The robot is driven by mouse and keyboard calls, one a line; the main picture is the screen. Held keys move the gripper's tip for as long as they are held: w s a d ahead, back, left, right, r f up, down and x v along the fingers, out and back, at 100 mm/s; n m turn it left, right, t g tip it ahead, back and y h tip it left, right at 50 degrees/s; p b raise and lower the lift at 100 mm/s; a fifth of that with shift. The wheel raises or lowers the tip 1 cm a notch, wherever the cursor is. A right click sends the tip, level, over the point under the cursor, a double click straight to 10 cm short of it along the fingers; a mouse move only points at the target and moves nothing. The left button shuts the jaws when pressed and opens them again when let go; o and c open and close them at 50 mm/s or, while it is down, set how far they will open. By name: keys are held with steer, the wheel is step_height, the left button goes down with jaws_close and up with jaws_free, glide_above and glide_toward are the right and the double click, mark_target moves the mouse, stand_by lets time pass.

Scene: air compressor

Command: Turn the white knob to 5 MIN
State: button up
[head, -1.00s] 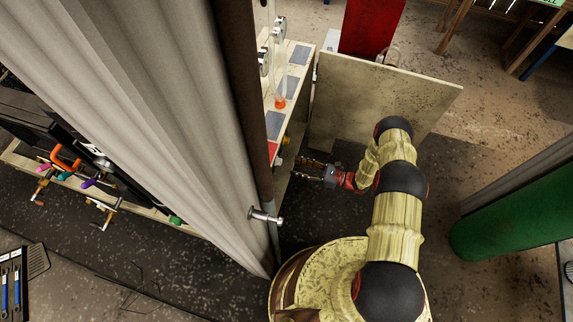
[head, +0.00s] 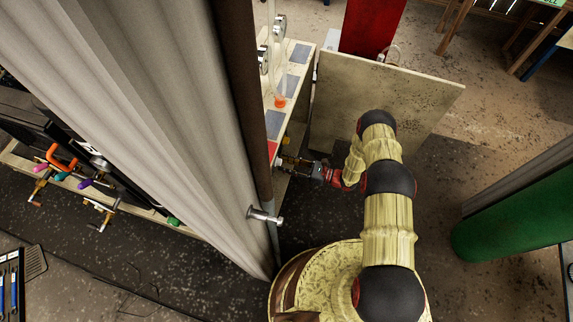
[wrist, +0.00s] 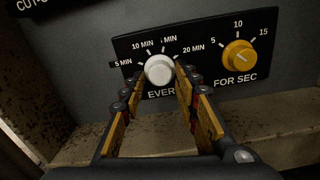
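The white knob (wrist: 160,69) is on a black panel (wrist: 125,47) in the wrist view, under the labels 5 MIN, 10 MIN, a partly hidden one ending in 5 MIN, and 20 MIN. No pointer mark on it can be made out. My gripper (wrist: 160,74) is open, with one finger at each side of the knob. The fingertips are close to its sides; I cannot tell whether they touch it. In the head view my gripper (head: 284,162) reaches left to the face of the cabinet, and the knob is hard to make out.
A yellow knob (wrist: 238,55) marked 5, 10, 15 and FOR SEC sits just right of the white one. A pale ledge (wrist: 275,142) runs below the panel. A pale board (head: 400,95) stands beyond my arm, and a corrugated wall (head: 150,90) is at left.

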steer(key=c, duration=0.6)
jaws_close()
steer(key=shift+n, duration=0.3)
steer(key=n, duration=0.3)
steer(key=shift+n, duration=0.3)
steer(key=n, duration=0.3)
steer(key=shift+w+n, duration=0.1)
steer(key=shift+n, duration=0.2)
steer(key=n, duration=0.4)
steer(key=shift+n, duration=2.1)
